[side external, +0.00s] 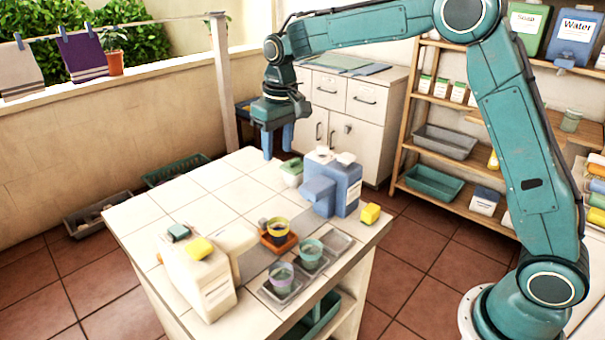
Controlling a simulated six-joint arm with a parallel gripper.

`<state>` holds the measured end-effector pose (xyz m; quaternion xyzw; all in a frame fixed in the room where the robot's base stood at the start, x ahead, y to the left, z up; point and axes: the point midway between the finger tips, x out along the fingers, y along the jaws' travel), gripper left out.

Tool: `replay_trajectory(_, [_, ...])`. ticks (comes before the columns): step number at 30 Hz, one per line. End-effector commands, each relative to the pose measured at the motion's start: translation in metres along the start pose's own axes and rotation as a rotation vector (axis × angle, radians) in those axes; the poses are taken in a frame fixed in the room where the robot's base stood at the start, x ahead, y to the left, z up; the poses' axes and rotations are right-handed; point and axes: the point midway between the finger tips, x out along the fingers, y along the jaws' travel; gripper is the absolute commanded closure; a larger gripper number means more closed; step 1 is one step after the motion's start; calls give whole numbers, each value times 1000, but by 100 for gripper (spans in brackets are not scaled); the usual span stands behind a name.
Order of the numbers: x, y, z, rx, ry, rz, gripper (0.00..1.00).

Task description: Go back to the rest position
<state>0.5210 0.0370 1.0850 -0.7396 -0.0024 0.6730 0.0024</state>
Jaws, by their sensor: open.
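My gripper (277,141) hangs over the far corner of the white tiled table (215,180), pointing down. Its blue fingers are apart with nothing between them. It is behind and to the left of a blue dispenser box (349,186) and a small green-and-white container (291,171). My arm reaches across the top of the view from its base at the lower right. How high the fingertips are above the tiles is hard to tell.
A cream dispenser (198,285) with a yellow block stands at the table's front left. A yellow block (370,213) lies right. The table's left part is clear. Shelves (440,195) stand behind.

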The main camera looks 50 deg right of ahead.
Motion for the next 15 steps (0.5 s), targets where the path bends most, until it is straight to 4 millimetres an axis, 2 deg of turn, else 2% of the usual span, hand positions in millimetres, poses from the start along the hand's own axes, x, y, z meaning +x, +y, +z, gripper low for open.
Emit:
replay_trajectory(1, [-12, 2, 9, 1, 15, -1, 58])
replay_trajectory(6, [-43, 8, 38, 1, 56, -2, 58])
replay_trajectory(15, [-86, 16, 98, 0, 128, -4, 58])
